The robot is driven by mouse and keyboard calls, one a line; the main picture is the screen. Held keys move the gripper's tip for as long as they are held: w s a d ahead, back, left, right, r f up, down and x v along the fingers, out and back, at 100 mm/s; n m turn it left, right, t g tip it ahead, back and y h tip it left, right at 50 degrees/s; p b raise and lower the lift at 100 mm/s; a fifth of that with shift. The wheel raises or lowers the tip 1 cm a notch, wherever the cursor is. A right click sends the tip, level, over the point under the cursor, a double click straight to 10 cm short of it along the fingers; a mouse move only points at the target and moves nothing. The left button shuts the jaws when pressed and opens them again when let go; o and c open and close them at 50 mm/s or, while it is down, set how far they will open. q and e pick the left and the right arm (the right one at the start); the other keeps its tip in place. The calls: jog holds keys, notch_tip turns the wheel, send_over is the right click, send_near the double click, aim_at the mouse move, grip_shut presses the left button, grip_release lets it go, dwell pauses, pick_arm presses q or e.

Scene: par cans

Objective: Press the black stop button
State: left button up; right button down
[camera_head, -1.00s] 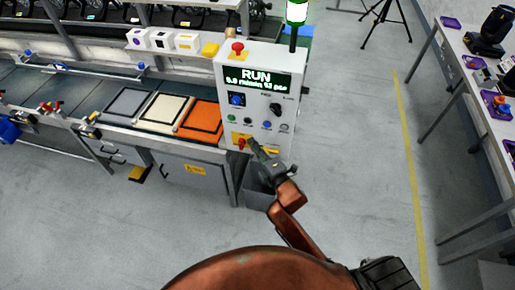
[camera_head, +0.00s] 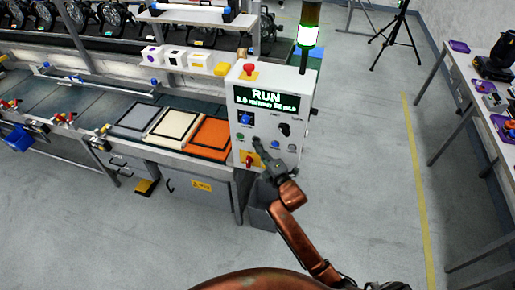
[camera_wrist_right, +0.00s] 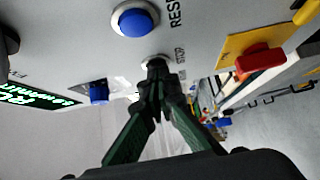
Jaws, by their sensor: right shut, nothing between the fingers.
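The control panel (camera_head: 243,120) is a white box with a lit display reading RUN. In the right wrist view the fingertips (camera_wrist_right: 158,72) are together at the black stop button (camera_wrist_right: 155,60), beside the STOP label. The tips cover most of the button, leaving its silver rim partly visible. I cannot tell whether they touch it or whether it is pushed in. My left gripper is not in view.
The blue RESET button (camera_wrist_right: 135,20) is close to the stop button. A conveyor with orange (camera_head: 211,135) and other trays lies left.

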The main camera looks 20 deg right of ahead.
jog(key=shift+w+d+r, duration=0.4)
jog(key=shift+w+d, duration=0.15)
jog(key=shift+s+a+p, duration=0.3)
jog(key=shift+a+p, duration=0.15)
jog(key=shift+a, duration=0.05)
jog(key=s, duration=1.2)
jog(key=shift+s+f, duration=0.4)
